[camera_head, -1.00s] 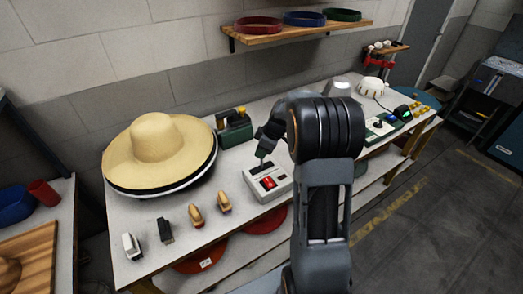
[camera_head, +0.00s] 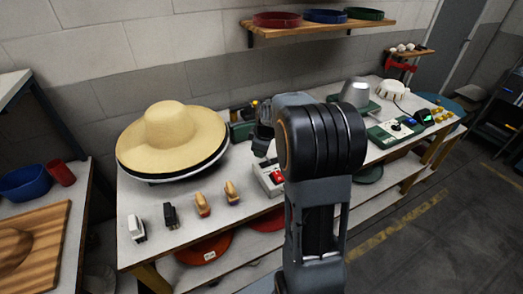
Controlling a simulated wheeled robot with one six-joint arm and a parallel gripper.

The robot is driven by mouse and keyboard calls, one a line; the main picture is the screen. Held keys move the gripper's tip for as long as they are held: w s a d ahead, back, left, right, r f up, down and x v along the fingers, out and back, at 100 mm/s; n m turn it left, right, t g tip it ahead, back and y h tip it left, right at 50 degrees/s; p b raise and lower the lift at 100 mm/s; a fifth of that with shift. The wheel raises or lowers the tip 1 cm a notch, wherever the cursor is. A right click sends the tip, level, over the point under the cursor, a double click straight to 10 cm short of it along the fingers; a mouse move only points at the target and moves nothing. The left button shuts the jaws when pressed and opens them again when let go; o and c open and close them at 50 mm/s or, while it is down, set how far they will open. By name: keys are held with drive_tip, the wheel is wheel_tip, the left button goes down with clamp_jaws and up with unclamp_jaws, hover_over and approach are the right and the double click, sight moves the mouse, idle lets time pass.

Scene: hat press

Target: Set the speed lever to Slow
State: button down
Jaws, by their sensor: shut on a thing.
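A white control box (camera_head: 266,186) with a red switch (camera_head: 278,176) stands on the light workbench (camera_head: 150,252), partly hidden behind my arm. My gripper (camera_head: 267,158) shows only in part, dark and pointing down at the back of this box. It is shut on what seems to be the box's small speed lever. The lever itself and any Slow marking are too small or hidden to make out.
A straw hat (camera_head: 178,146) lies left of the box. Several small brushes, including a tan one (camera_head: 203,205), stand along the front. A green panel (camera_head: 390,133) and a grey cone (camera_head: 356,97) are at the right. A shelf (camera_head: 300,30) hangs above.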

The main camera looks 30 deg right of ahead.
drive_tip(key=shift+a+f, duration=0.4)
drive_tip(key=shift+a, duration=0.1)
drive_tip(key=shift+s+a, duration=0.1)
drive_tip(key=c, duration=1.1)
unclamp_jaws()
drive_tip(key=shift+a+f, duration=0.1)
drive_tip(key=shift+a, duration=0.05)
drive_tip(key=shift+o, duration=1)
drive_tip(key=shift+d, duration=0.2)
drive_tip(key=shift+r, duration=0.35)
drive_tip(key=v, duration=1.3)
drive_tip(key=shift+r+b, duration=0.2)
drive_tip(key=shift+b, duration=0.25)
